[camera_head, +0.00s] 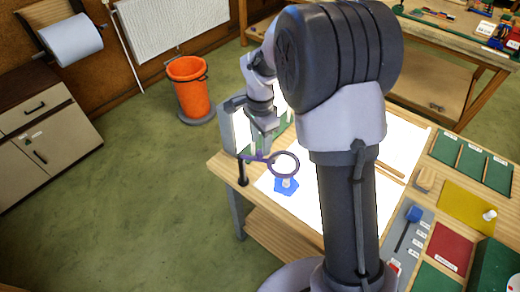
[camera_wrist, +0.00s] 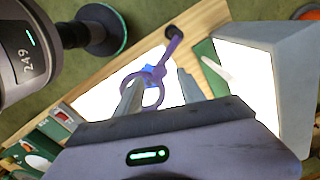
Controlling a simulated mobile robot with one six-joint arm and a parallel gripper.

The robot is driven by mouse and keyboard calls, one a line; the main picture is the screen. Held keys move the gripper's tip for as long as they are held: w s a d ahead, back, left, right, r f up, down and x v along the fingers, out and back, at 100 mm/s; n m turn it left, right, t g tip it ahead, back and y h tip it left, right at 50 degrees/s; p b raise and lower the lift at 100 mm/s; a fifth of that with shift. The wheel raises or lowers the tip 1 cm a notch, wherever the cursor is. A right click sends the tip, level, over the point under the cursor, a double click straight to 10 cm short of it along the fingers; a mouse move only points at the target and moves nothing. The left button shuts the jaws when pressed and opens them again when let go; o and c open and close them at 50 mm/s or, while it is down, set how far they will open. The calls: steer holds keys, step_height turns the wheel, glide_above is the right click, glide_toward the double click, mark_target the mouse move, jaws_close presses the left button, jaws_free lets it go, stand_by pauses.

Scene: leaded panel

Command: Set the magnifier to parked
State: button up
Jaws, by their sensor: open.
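The magnifier is a purple ring on a purple arm (camera_head: 262,158), joined to a black post (camera_head: 242,172) at the left edge of the workbench. In the head view its ring hangs over the lit white panel, above a blue glass piece (camera_head: 284,188) with a pale knob. My gripper (camera_head: 264,137) points down close above the magnifier's arm. In the wrist view the magnifier arm (camera_wrist: 172,48) and ring lie beyond my open, empty fingers (camera_wrist: 158,88). One finger overlaps part of the ring there. I cannot tell whether the fingers touch it.
A grey upright housing with a bright face (camera_wrist: 245,75) stands close beside my gripper at the bench's corner. Right of my arm lie a yellow sheet (camera_head: 466,205), a red sheet (camera_head: 450,246) and a blue-headed tool (camera_head: 413,214). An orange bin (camera_head: 188,90) stands on the open green floor.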

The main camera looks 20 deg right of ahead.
steer(key=shift+f, duration=1.85)
jaws_close()
